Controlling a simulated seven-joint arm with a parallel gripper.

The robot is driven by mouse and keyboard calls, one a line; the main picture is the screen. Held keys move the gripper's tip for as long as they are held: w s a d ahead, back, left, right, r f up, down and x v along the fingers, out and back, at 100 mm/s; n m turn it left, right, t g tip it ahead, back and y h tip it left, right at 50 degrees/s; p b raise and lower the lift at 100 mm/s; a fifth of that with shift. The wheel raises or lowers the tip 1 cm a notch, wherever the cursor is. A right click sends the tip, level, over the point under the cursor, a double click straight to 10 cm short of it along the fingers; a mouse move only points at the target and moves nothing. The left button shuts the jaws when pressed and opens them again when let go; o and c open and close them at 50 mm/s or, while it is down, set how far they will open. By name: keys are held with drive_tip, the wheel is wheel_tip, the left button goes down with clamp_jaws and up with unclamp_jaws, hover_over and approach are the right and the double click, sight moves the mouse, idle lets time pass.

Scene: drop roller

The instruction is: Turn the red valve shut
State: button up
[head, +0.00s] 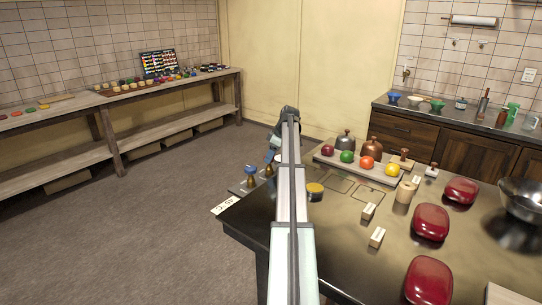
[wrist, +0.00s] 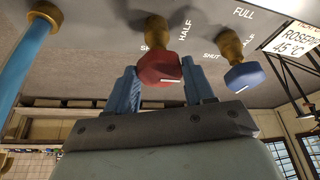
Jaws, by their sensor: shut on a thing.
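I cannot tell exactly where the mark points. In the head view my arm hides the red valve and most of the gripper.
A blue valve (wrist: 243,75) stands close to the right finger in the wrist view. A blue pipe (wrist: 15,55) is on the left. A dark table (head: 335,225) holds red lidded boxes, coloured balls on a board (head: 330,158) and a steel bowl (head: 522,200).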

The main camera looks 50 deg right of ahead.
drive_tip(key=shift+a+m+h, duration=0.15)
drive_tip(key=shift+m+h, duration=0.35)
drive_tip(key=shift+m, duration=0.6)
drive_tip(key=shift+a+m+h, duration=0.1)
drive_tip(key=shift+m+h, duration=0.6)
drive_tip(key=shift+m, duration=1)
drive_tip(key=o, duration=1)
drive_tip(key=shift+o, duration=0.2)
drive_tip(key=shift+r, duration=0.1)
drive_tip(key=v, duration=1.3)
drive_tip(key=shift+s+r, duration=0.25)
drive_tip(key=shift+s, duration=0.05)
